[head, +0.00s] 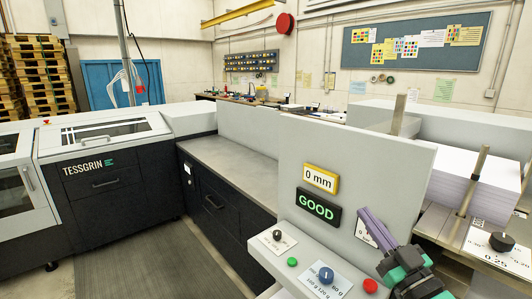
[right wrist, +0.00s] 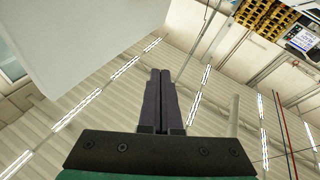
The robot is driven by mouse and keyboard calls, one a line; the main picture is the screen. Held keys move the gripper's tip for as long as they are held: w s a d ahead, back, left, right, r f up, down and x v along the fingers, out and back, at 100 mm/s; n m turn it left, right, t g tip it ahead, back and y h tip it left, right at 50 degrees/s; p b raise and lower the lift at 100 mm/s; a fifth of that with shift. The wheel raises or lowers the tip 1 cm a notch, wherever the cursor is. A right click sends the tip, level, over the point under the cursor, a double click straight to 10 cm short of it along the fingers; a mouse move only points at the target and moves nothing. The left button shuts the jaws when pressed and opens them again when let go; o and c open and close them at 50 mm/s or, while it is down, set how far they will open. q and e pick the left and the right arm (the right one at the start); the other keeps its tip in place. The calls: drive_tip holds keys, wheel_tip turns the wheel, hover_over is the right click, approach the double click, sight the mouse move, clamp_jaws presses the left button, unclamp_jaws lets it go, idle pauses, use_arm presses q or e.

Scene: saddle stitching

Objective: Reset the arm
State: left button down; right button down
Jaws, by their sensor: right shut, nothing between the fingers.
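My right gripper (head: 366,212) is at the lower right of the head view, in front of the grey control panel (head: 330,165). Its two purple fingers are together, with nothing between them, and point up and to the left. They partly cover a white label on the panel. In the right wrist view the closed fingers (right wrist: 160,72) point at the ceiling, with no object near the tips. My left gripper is not in view.
The panel carries a "0 mm" display (head: 320,178) and a lit green "GOOD" display (head: 318,206). A blue knob (head: 326,275), green button (head: 292,262) and red button (head: 370,285) sit below. A paper stack (head: 480,175) stands at right. The grey counter (head: 225,160) is clear.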

drive_tip(key=s+d+f+m+g+h, duration=0.2)
drive_tip(key=d+f+m+g+h, duration=0.15)
drive_tip(key=d+f+h, duration=0.35)
drive_tip(key=s+d+f+m+g+h, duration=0.25)
drive_tip(key=f+m+h, duration=0.25)
drive_tip(key=f, duration=0.4)
drive_tip(key=s+a+f+n+g+y, duration=0.2)
drive_tip(key=s+a+f+g+y, duration=0.15)
drive_tip(key=s+f+g, duration=0.35)
drive_tip(key=s+a+f+n+g+y, duration=0.25)
drive_tip(key=s+a+f+g, duration=0.2)
drive_tip(key=s+f, duration=0.5)
wheel_tip(320, 180, down, 26)
drive_tip(key=s+b, duration=0.2)
drive_tip(key=s+d+f+g+h+b, duration=0.1)
drive_tip(key=s+d+f+g, duration=0.1)
drive_tip(key=s+f, duration=1.2)
drive_tip(key=shift+s+d+f, duration=0.35)
drive_tip(key=shift+s+d, duration=0.15)
drive_tip(key=shift+s, duration=0.5)
